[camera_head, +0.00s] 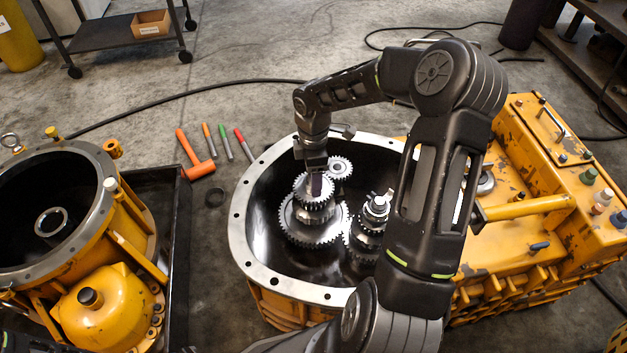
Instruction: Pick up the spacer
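No part is clearly identifiable as the spacer. My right arm reaches over the open housing. Its gripper (316,184) points down at the top of the left gear stack (313,220), with its fingertips at the centre of the upper gear. Whether the fingers are open or shut on something there is hidden. My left gripper is not in view.
A second gear shaft (372,217) and a small gear (340,167) stand close to my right gripper inside the housing. A dark tray (180,250) borders the left housing.

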